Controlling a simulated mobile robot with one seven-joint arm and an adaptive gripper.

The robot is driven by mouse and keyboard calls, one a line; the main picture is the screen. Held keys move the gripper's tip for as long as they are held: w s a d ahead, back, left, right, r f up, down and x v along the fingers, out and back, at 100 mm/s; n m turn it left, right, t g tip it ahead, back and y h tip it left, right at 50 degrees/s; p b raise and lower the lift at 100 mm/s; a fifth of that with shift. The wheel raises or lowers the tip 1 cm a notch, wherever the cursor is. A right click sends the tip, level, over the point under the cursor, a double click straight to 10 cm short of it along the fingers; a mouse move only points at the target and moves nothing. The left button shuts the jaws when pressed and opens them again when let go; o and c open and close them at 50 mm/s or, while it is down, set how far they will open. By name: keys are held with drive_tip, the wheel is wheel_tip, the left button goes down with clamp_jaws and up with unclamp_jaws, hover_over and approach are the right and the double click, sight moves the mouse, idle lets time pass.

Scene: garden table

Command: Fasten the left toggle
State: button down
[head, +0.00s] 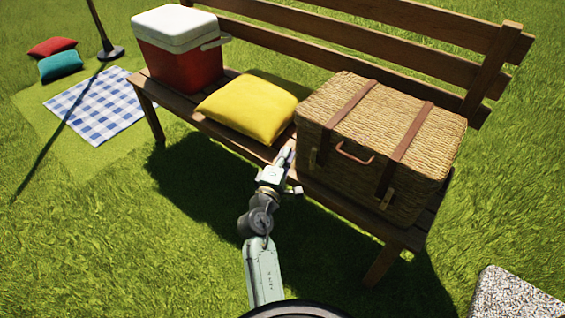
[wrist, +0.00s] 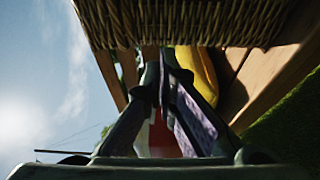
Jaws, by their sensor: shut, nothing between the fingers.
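A wicker basket (head: 385,130) with two brown straps stands on the right part of a wooden bench, its lid down. The left toggle (head: 313,157) is a small pale metal piece on the basket's front, below the left strap. The right toggle (head: 387,199) sits below the right strap. Whether either is fastened is too small to tell. My gripper (head: 286,154) is shut and empty, just left of the basket's front left corner. In the wrist view, my gripper (wrist: 162,58) points past the basket's wicker edge (wrist: 190,22); no toggle shows there.
A yellow cushion (head: 250,107) lies on the bench (head: 222,134) left of the basket. A red cooler (head: 180,62) with a white lid stands farther left. A brown handle (head: 354,155) sits between the straps. Grass in front is open.

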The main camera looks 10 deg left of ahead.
sight(313, 159)
drive_tip(key=w, duration=0.3)
drive_tip(key=shift+w+d+r, duration=0.1)
drive_tip(key=shift+w+d, duration=0.15)
drive_tip(key=shift+d, duration=0.05)
drive_tip(key=d, duration=0.1)
drive_tip(key=s+d+p, duration=0.1)
drive_tip(key=shift+s+d+p, duration=0.15)
drive_tip(key=shift+d+p, duration=0.15)
drive_tip(key=shift+d, duration=0.05)
drive_tip(key=shift+s+d, duration=0.25)
drive_tip(key=shift+d, duration=0.15)
drive_tip(key=shift+d+f, duration=0.15)
drive_tip(key=shift+f, duration=0.05)
